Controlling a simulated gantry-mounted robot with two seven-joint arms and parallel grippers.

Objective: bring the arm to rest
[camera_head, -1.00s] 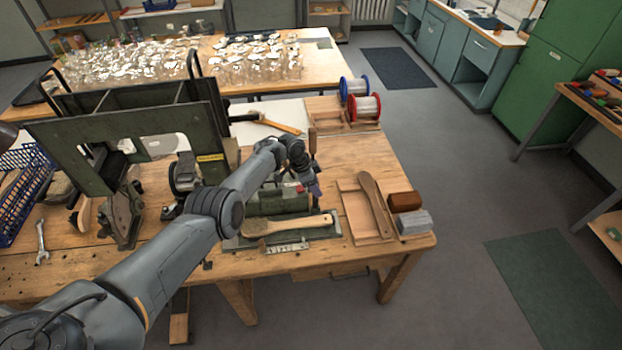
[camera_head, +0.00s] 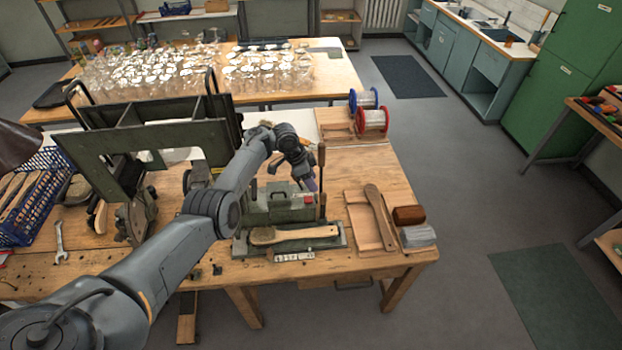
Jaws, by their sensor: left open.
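My left arm reaches in from the lower left over the wooden workbench (camera_head: 365,160). My left gripper (camera_head: 310,184) is open and points down above the back of the green tufting fixture (camera_head: 283,211), beside an upright wooden handle (camera_head: 321,172). I see nothing held in it; its fingertips are small and partly hard to make out. A wooden brush (camera_head: 294,234) lies flat on the front of the fixture. My right gripper is not in view.
A large green machine frame (camera_head: 150,145) stands left of my arm. A blue crate (camera_head: 40,200) and a wrench (camera_head: 60,242) lie farther left. A wooden tray (camera_head: 367,226) and two blocks (camera_head: 408,214) are at the right. Two wire spools (camera_head: 372,120) stand behind. Glass jars (camera_head: 265,70) crowd the back table.

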